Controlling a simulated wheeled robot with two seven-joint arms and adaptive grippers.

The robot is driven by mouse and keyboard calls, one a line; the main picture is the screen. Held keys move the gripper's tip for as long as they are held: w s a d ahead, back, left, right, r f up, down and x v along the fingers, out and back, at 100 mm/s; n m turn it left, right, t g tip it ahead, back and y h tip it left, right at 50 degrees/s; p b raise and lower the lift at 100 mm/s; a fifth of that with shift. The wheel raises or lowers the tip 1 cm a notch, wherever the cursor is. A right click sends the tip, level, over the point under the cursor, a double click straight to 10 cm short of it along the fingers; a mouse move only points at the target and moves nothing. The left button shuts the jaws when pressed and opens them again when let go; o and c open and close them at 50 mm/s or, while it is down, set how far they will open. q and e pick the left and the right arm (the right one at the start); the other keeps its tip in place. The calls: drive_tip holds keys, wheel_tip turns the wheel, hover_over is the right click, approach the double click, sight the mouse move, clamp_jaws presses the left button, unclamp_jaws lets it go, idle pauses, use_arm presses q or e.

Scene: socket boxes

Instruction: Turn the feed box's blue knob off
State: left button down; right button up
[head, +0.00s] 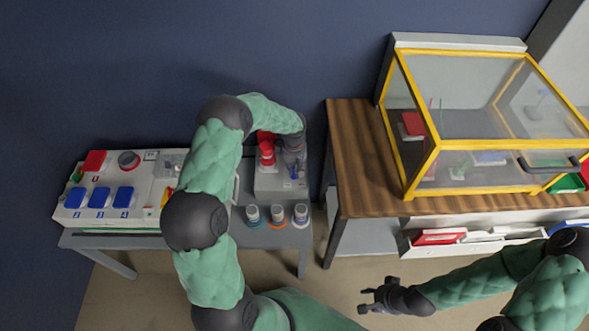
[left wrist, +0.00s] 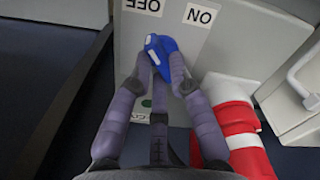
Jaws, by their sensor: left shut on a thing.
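The feed box (head: 268,183) is a grey box on the right part of the small grey table. Its blue knob (left wrist: 166,64) shows in the left wrist view, with a white mark on its left side, nearer the OFF label (left wrist: 143,5) than the ON label (left wrist: 201,15). Both labels appear upside down. My left gripper (left wrist: 164,68) is shut on the blue knob, a finger on each side; the fingers hide part of it. In the head view my left gripper (head: 293,165) is over the box's right side. My right gripper (head: 369,297) is open and empty, low at the right.
A red-and-white part (left wrist: 236,120) stands close beside my left fingers. Three round pieces (head: 276,215) sit at the table's front. A white panel (head: 118,195) with blue and red buttons is at left. A yellow-framed clear case (head: 436,148) stands on the wooden table (head: 350,160) at right.

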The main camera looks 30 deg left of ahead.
use_arm(q)
drive_tip(key=shift+n, duration=0.6)
drive_tip(key=c, duration=1.1)
unclamp_jaws()
drive_tip(key=shift+c, duration=0.2)
drive_tip(key=shift+r, duration=0.1)
wheel_tip(320, 180, up, 12)
drive_tip(key=shift+s, duration=0.1)
